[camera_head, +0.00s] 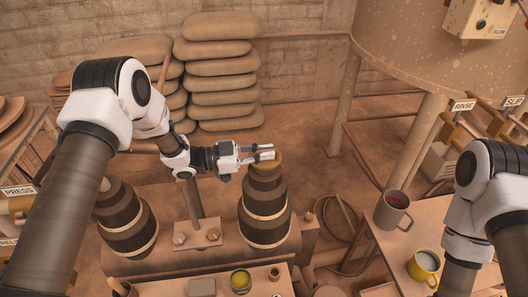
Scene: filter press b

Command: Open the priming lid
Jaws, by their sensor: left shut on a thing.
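My left gripper (268,151) reaches in from the left, at the top of the right-hand dark stacked pump body (264,207). Its fingers are closed on a small tan lid (277,160) at the top of that body, which seems to be the priming lid. The fingers cover part of the lid, and I cannot tell whether it is raised. My right arm shows at the right edge, but its gripper is not in view.
A similar dark stacked body (127,222) stands at the left. A grey mug (392,212) and a yellow mug (424,266) stand on the right-hand table. A yellow-green cup (241,281) is at the front. Stacked sacks (222,75) lie by the wall.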

